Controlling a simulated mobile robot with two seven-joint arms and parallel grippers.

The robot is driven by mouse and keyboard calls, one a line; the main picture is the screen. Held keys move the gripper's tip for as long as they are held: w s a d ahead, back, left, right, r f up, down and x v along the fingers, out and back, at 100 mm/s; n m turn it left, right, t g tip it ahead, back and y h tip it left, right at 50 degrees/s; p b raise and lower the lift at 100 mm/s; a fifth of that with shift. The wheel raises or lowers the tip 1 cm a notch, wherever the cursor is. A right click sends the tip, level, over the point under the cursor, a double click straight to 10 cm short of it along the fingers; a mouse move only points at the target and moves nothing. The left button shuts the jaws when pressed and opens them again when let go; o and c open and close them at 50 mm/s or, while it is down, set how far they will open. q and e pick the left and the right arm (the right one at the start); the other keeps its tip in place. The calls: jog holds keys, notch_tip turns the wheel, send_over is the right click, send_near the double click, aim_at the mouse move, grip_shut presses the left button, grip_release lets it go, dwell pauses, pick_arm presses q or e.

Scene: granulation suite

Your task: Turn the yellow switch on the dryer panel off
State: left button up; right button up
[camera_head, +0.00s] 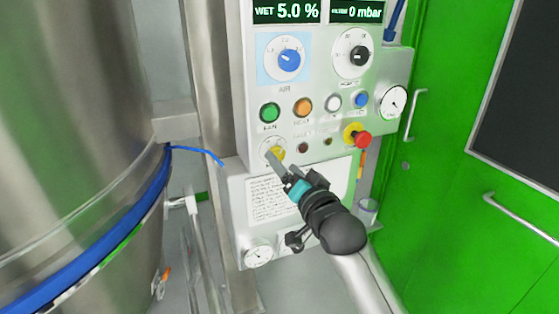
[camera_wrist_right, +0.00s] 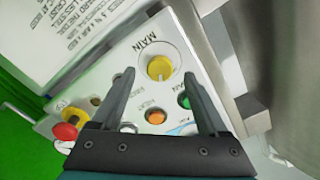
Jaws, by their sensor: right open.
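The yellow switch (camera_head: 278,151) is a round knob at the lower left of the pale dryer panel (camera_head: 318,178). In the right wrist view the yellow switch (camera_wrist_right: 160,68) sits on a white disc under the word MAIN. My right gripper (camera_head: 274,157) is in front of the switch and partly covers it in the head view. In the right wrist view my right gripper (camera_wrist_right: 158,75) is open, with one finger to each side of the switch and a gap on both sides. I cannot tell how far the fingertips are from the panel. My left gripper is not in view.
Above the switch are a green button (camera_head: 269,112), an orange button (camera_head: 303,107) and a blue dial (camera_head: 289,61). A red emergency knob (camera_head: 362,139) stands out at the right. A steel vessel (camera_head: 75,120) fills the left; a green door (camera_head: 455,190) is at the right.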

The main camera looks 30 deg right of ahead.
aim_at(278, 157)
jog(key=shift+w+d, duration=0.15)
jog(key=shift+w, duration=1.55)
grip_shut()
